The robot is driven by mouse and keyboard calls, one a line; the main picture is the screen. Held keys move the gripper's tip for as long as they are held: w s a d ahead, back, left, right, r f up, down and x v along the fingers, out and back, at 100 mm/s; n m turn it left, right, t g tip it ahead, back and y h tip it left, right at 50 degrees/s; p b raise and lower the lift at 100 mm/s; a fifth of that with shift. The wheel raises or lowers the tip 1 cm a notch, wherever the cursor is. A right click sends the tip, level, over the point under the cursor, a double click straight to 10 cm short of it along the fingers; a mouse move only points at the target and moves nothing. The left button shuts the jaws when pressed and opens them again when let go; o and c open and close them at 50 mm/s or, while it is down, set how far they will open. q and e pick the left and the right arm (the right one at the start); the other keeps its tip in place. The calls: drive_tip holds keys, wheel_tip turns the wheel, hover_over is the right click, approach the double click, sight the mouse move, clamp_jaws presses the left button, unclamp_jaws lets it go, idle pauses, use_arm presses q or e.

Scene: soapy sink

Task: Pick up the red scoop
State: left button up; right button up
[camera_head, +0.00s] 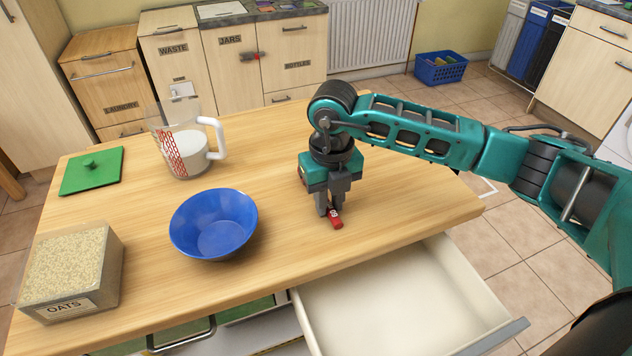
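The small red scoop (336,220) is at the table's front right, and only a short red block-like end of it shows. My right gripper (329,210) points straight down over it. Its two dark fingers are at the scoop with a small space between them, and they hide part of it. I cannot tell whether the fingers press on the scoop or only stand around it. The scoop looks to be at the tabletop. My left gripper is not in view.
On the wooden table (270,140) are a blue bowl (213,222), an oats container (70,270), a measuring jug (187,145) with white contents and a green lid (92,170). An open, empty drawer (400,300) juts out below the front edge. Tabletop around my gripper is clear.

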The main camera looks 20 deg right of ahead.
clamp_jaws()
drive_tip(key=shift+r, duration=0.15)
wheel_tip(320, 180, up, 20)
drive_tip(key=p, duration=0.1)
idle(0.4)
drive_tip(key=shift+c, duration=0.6)
unclamp_jaws()
clamp_jaws()
